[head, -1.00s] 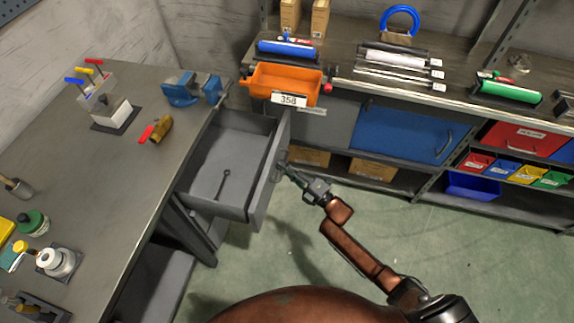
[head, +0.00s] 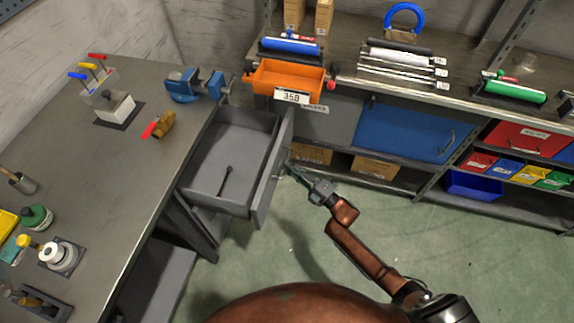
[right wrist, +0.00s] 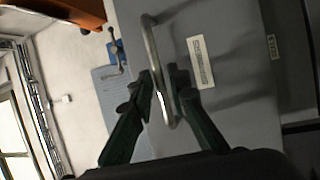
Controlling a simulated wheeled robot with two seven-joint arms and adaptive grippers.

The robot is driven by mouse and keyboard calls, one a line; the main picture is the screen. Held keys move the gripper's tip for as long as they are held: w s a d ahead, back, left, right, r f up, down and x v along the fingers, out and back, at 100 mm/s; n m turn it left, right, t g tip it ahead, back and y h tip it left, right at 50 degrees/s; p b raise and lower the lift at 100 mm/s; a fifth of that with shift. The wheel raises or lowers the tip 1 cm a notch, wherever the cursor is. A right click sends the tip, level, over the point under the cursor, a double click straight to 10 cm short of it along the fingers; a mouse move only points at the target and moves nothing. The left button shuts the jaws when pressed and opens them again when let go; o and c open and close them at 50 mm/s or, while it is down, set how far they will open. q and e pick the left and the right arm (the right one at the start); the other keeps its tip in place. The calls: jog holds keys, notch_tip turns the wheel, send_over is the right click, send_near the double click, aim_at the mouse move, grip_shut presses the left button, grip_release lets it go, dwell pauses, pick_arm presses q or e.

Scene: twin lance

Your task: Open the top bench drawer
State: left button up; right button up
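The top bench drawer (head: 232,160) stands pulled well out of the grey workbench, and a dark wrench (head: 227,181) lies inside it. My right gripper (head: 287,167) is at the outer face of the drawer front (head: 268,178). In the right wrist view, the bar handle (right wrist: 150,40) runs between the two fingertips of the right gripper (right wrist: 160,78), which close tightly around it. A white label (right wrist: 201,62) is beside the handle on the grey drawer front. My left gripper is in neither view.
The workbench top (head: 130,170) holds a blue vise (head: 190,86), a brass valve (head: 160,125) and several tools. An orange bin (head: 285,80) juts out at the shelf's edge behind the drawer. A lower grey compartment (head: 160,275) is below. Green floor (head: 330,260) is clear to the right.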

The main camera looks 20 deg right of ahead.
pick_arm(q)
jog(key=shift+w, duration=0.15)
pick_arm(e)
jog(key=v, duration=1)
jog(key=shift+s+d, duration=0.15)
jog(key=shift+d, duration=0.1)
jog(key=shift+f, duration=0.2)
